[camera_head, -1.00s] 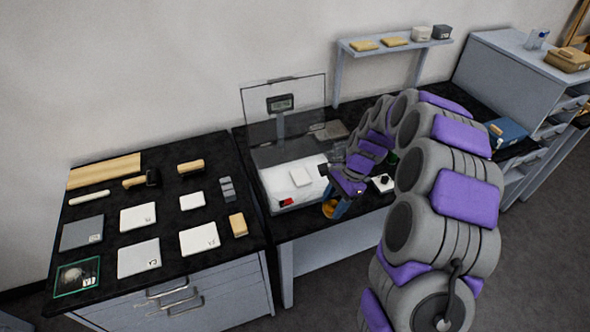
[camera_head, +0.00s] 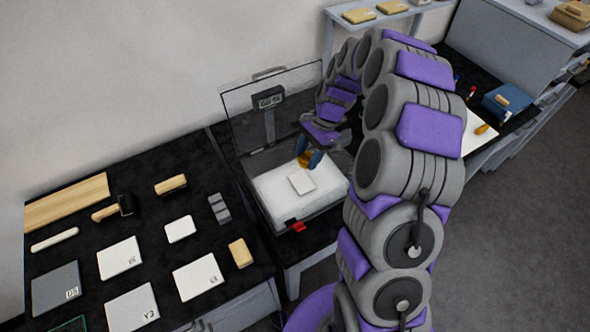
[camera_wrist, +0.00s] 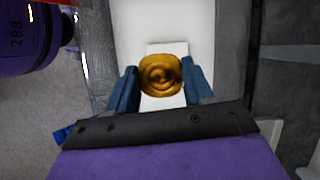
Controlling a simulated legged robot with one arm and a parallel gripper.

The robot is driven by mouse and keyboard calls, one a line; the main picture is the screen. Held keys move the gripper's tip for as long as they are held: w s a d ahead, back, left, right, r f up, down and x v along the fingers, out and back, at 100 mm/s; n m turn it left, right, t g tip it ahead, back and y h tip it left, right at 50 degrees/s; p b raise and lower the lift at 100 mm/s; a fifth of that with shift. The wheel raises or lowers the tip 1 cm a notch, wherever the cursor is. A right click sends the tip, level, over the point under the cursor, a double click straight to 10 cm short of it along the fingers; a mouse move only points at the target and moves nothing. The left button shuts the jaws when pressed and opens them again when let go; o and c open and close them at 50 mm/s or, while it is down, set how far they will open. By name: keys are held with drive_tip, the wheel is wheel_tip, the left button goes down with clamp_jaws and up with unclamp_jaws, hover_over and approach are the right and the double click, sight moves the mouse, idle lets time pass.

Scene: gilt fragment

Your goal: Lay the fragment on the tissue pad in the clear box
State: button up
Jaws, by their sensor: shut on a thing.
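My gripper (camera_wrist: 161,84) is shut on the gilt fragment (camera_wrist: 161,74), a round golden piece with ringed relief, held between two blue fingers. In the head view my gripper (camera_head: 309,158) and the fragment (camera_head: 304,160) are over the far part of the clear box (camera_head: 320,209). A small white tissue pad (camera_head: 302,181) lies on the white bed in the box, just in front of the fragment in this view. In the wrist view the pad (camera_wrist: 166,48) shows beyond and below the fragment, which covers part of it. The gap in height is hard to tell.
The box's clear lid (camera_head: 245,125) stands open at the back. A display on a post (camera_head: 268,98) stands behind the box. A red tab (camera_head: 295,226) is at its front. The left bench holds white cards (camera_head: 119,257), a brush (camera_head: 113,208) and wooden blocks (camera_head: 171,184).

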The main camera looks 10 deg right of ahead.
drive_tip(key=shift+w+d, duration=0.1)
drive_tip(key=shift+w, duration=0.05)
drive_tip(key=shift+f, duration=0.25)
drive_tip(key=b, duration=0.1)
hover_over(301, 182)
drive_tip(key=f, duration=0.5)
drive_tip(key=shift+w+a+f, duration=0.2)
drive_tip(key=shift+w+a, duration=0.05)
drive_tip(key=shift+w, duration=0.05)
drive_tip(key=f, duration=0.1)
drive_tip(key=d+f, duration=0.1)
drive_tip(key=d+f+b, duration=0.1)
drive_tip(key=f, duration=0.1)
drive_tip(key=shift+a, duration=0.6)
drive_tip(key=o, duration=0.8)
drive_tip(key=shift+a+f, duration=0.1)
drive_tip(key=shift+a, duration=0.1)
drive_tip(key=o, duration=0.3)
drive_tip(key=shift+d, duration=0.6)
